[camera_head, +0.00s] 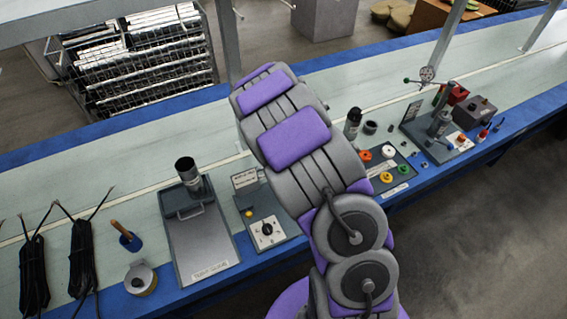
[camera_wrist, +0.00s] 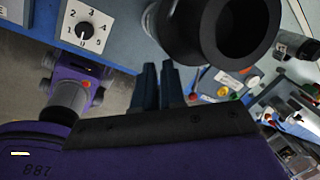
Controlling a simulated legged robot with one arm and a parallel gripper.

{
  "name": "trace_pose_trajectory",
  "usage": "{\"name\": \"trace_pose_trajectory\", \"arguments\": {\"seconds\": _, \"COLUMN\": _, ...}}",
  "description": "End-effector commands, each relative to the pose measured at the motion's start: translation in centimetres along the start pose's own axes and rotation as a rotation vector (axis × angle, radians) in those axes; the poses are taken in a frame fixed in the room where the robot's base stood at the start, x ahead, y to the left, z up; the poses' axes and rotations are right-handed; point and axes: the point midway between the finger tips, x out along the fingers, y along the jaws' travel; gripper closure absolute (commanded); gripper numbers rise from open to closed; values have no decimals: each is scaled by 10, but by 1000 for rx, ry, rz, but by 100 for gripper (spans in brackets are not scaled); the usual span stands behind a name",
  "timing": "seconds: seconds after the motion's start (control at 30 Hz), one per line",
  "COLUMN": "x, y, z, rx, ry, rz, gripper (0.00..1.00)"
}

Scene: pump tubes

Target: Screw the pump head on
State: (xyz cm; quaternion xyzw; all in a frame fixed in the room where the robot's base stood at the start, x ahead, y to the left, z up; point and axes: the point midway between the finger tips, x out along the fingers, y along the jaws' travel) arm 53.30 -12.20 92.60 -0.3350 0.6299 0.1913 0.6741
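A wide black open tube (camera_wrist: 235,28) fills the top middle of the wrist view, its dark mouth facing the camera. I cannot tell whether it is the pump head or a pump tube. My gripper (camera_wrist: 160,70) shows just below and left of it, two dark narrow fingers close together with nothing visible between them. Whether the fingertips touch the tube is unclear. In the head view my arm hides the gripper and that tube. A black-topped cylinder (camera_head: 186,168) stands on a grey plate at left. Another dark cylinder (camera_head: 352,122) stands right of my arm.
A numbered dial panel (camera_head: 266,231) sits left of my arm and also shows in the wrist view (camera_wrist: 84,28). A tray with coloured rings (camera_head: 388,175) and a clamp stand (camera_head: 437,125) are at right. Black cable bundles (camera_head: 82,262) and a wooden-handled tool (camera_head: 126,237) lie at left.

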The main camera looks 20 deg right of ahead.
Motion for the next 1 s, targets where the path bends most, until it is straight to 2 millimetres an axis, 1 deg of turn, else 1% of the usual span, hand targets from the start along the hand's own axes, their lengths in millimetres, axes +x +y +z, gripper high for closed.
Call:
{"name": "trace_pose_trajectory", "arguments": {"seconds": 0.23, "x": -1, "y": -13, "z": -10, "rx": -216, "ry": -44, "rz": 39, "gripper": 90}}
{"name": "trace_pose_trajectory", "arguments": {"seconds": 0.47, "x": 0, "y": -18, "z": -13, "rx": -331, "ry": -65, "rz": 59, "gripper": 90}}
{"name": "trace_pose_trajectory", "arguments": {"seconds": 0.63, "x": 2, "y": -29, "z": -18, "rx": -501, "ry": -99, "rz": 90, "gripper": 90}}
{"name": "trace_pose_trajectory", "arguments": {"seconds": 0.87, "x": 3, "y": -37, "z": -20, "rx": -631, "ry": -124, "rz": 111, "gripper": 90}}
{"name": "trace_pose_trajectory", "arguments": {"seconds": 1.0, "x": 5, "y": -47, "z": -20, "rx": -775, "ry": -153, "rz": 135, "gripper": 90}}
